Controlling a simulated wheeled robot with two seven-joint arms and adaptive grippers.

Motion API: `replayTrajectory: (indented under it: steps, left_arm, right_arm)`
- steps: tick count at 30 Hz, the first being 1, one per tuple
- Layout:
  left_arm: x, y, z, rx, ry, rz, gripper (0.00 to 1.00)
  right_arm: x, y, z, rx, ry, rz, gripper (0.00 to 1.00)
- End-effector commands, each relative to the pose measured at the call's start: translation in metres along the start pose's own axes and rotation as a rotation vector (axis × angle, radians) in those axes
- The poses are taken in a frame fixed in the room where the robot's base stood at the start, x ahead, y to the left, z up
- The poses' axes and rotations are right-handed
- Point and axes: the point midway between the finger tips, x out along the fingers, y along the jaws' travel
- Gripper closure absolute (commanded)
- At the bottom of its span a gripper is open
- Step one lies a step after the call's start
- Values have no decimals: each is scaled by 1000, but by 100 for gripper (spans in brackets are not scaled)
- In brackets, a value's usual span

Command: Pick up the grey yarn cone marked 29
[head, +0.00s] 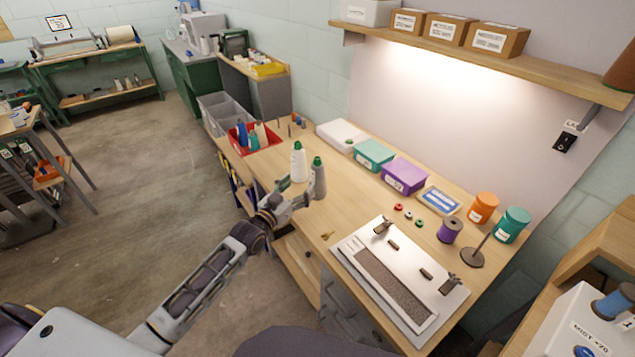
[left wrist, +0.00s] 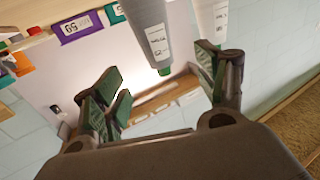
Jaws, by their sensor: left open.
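The grey yarn cone (head: 319,180) stands upright with a green tip near the front left edge of the wooden workbench (head: 335,210). In the left wrist view, which is upside down, the grey cone (left wrist: 149,30) shows between the two fingers in the picture; its label is too small to read surely. A white cone (head: 299,164) with a green tip stands just left of it, and also shows behind one finger in the left wrist view (left wrist: 207,15). My left gripper (head: 300,202) is open and empty at the cones' lower part. Whether a finger touches either cone is unclear.
A red bin (head: 265,143) of cones stands behind on the left. White, teal and purple (head: 404,176) boxes line the wall side. A white loom board (head: 400,280), small spools and a spindle stand lie to the right. A shelf (head: 480,55) hangs above.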

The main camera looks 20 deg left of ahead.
Motion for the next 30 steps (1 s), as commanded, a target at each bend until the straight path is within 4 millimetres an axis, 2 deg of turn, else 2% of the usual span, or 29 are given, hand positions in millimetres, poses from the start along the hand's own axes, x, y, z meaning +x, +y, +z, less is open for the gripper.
replayTrajectory:
  steps: [21,30]
  left_arm:
    - [53,0,0,0,-1,0,27]
    - [62,1,0,0,-2,0,27]
  right_arm:
    - [0,-2,7,-1,-7,-2,60]
    - [0,-2,6,-1,-7,-2,60]
